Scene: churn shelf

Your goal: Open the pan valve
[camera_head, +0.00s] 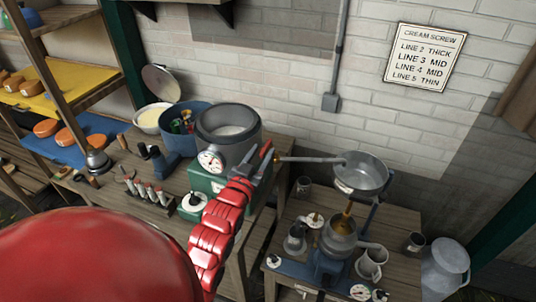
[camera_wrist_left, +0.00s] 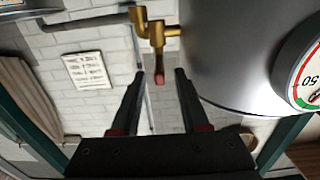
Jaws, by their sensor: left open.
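The pan is a grey round vessel (camera_head: 228,132) with a dial gauge (camera_head: 210,160) on its front and pale liquid inside. In the left wrist view the grey vessel wall (camera_wrist_left: 235,55) fills the upper right. A brass valve (camera_wrist_left: 155,30) sits beside it with a short red-tipped lever (camera_wrist_left: 158,72). My left gripper (camera_head: 267,152) is by the vessel's right side, hiding the valve in the head view. In the wrist view my open left gripper (camera_wrist_left: 160,82) has one finger on each side of the lever's line; whether they touch it I cannot tell. My right gripper is not in view.
A thin pipe (camera_head: 308,159) runs right from the vessel to a metal bowl (camera_head: 361,175) above a separator (camera_head: 338,236). A milk can (camera_head: 445,265) is far right.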

